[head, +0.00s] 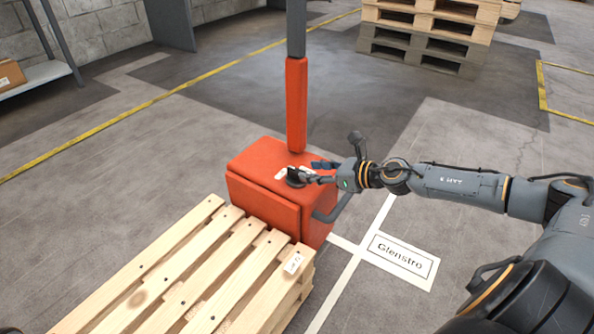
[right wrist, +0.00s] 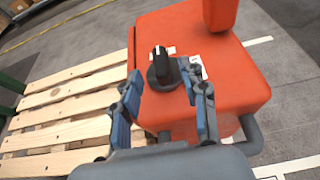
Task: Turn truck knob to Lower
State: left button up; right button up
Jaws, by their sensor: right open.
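The orange truck (head: 265,200) stands at the end of a wooden pallet, with an orange mast rising from it. Its black knob (head: 295,177) sits on the flat top with white labels beside it. In the right wrist view the knob (right wrist: 161,66) has a pale pointer line and stands upright, between and just beyond the fingertips. My right gripper (head: 318,172) reaches in from the right over the truck top. It is open, with one blue-padded finger (right wrist: 132,95) left of the knob and the other right of it. I see no contact. The label text is unreadable. My left gripper is out of view.
The wooden pallet (head: 190,275) lies at the front left. A grey handle bar (head: 335,208) sticks out from the truck's right side. A floor sign reading "Glenstro" (head: 403,257) lies right of it. Stacked pallets (head: 425,30) stand behind; open floor lies between.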

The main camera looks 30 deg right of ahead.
aim_at(298, 170)
jog(key=shift+p+x, duration=0.55)
jog(key=shift+x, duration=2.5)
jog(key=shift+c, duration=0.5)
grip_shut()
